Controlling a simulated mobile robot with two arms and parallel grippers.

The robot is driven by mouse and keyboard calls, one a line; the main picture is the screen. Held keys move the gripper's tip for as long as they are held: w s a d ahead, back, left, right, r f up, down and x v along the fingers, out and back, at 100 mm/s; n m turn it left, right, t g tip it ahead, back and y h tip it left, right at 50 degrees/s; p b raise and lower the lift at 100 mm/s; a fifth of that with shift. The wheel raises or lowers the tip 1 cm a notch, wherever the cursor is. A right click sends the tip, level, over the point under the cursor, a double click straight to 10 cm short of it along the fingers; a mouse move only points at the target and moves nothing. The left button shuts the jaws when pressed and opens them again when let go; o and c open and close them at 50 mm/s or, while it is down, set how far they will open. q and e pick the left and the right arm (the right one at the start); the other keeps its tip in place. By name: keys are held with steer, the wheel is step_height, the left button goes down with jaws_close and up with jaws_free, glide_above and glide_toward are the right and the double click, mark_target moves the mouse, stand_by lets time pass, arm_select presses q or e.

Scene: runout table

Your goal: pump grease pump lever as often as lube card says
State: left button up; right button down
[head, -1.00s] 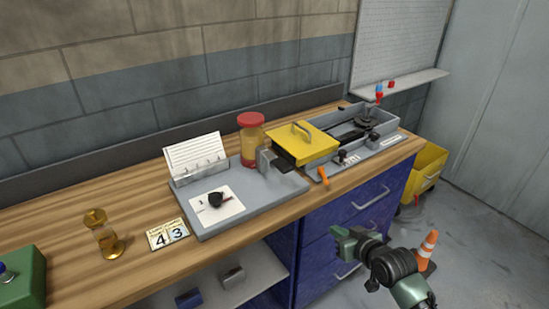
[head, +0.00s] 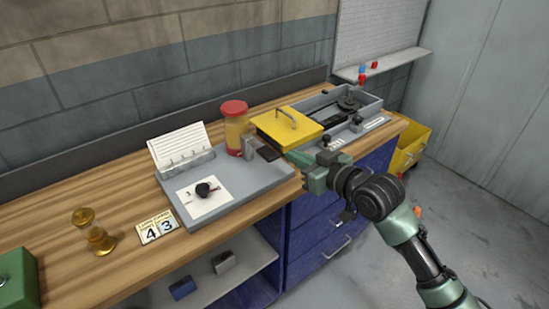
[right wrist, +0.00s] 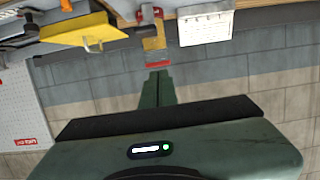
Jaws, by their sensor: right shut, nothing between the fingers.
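The grease pump appears to be the amber jar with a red cap (head: 235,128) on a grey base plate (head: 247,190); it also shows upside down in the right wrist view (right wrist: 153,42). A dark block (head: 268,153) beside the jar may be the lever; I cannot tell. A white lined card (head: 178,147) stands in a holder at the plate's back; its writing is too small to read. My right gripper (head: 294,160) is shut and empty near the plate's right end, in front of the yellow lid. In the right wrist view its fingers (right wrist: 157,85) are together. My left gripper is out of view.
A black knob (head: 206,189) sits on the plate. The yellow lid (head: 287,125) and a grey tray (head: 368,98) lie to the right. A green box (head: 18,280) is far left.

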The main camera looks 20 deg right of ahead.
steer(key=w+a+f+p, duration=0.3)
steer(key=w+f, duration=0.3)
steer(key=w, duration=0.2)
steer(key=shift+f, duration=0.1)
